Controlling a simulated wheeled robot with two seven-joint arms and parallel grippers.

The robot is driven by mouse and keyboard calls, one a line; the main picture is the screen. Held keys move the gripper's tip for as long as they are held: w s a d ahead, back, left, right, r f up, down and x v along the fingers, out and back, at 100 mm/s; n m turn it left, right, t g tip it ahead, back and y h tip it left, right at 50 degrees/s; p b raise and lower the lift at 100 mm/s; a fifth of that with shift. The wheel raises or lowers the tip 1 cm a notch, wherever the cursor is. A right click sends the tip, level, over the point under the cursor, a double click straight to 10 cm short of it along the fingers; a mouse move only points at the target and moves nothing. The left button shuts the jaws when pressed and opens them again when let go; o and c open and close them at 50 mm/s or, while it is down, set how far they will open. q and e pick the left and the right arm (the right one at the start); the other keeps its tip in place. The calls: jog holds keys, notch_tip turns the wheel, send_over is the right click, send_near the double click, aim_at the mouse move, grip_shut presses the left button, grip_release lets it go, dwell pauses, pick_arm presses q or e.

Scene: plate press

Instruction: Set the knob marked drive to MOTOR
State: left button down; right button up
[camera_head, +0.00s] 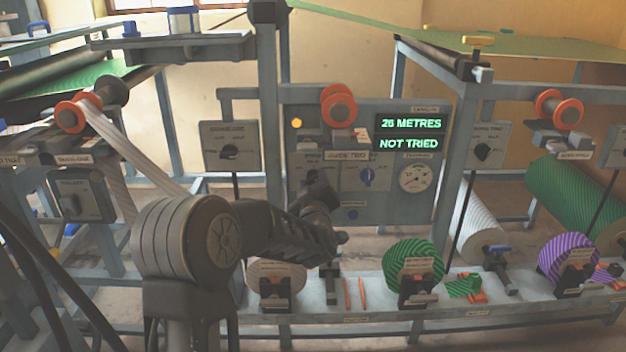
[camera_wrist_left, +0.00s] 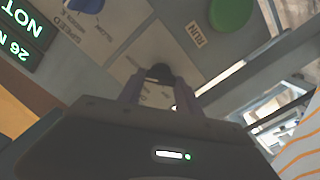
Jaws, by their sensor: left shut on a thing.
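My left gripper (camera_head: 319,189) reaches up to the grey control panel (camera_head: 400,205) at the middle of the head view. In the left wrist view, the left gripper (camera_wrist_left: 158,88) has its two fingers on either side of a dark knob (camera_wrist_left: 161,70) on a pale plate, and it is shut on it. The plate's lettering is too dim to read, so the knob's setting cannot be told. In the head view the gripper and arm hide most of this knob. My right gripper is in neither view.
Right of the held knob is a blue knob (camera_head: 366,177). A display (camera_head: 410,134) reads "26 METRES" and "NOT TRIED", above a round gauge (camera_head: 415,177). A green button (camera_wrist_left: 231,12) near a RUN label shows in the wrist view. Spools (camera_head: 414,262) stand on the lower rail.

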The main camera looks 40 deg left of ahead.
pick_arm(q)
jog(key=shift+m, duration=0.6)
jog(key=c, duration=2.2)
grip_release()
jog(key=c, duration=2.2)
grip_release()
jog(key=c, duration=0.8)
grip_release()
jog(key=p+v, duration=0.1)
jog(key=v, duration=0.6)
jog(key=shift+s+d+p, duration=0.3)
jog(key=shift+p, duration=0.05)
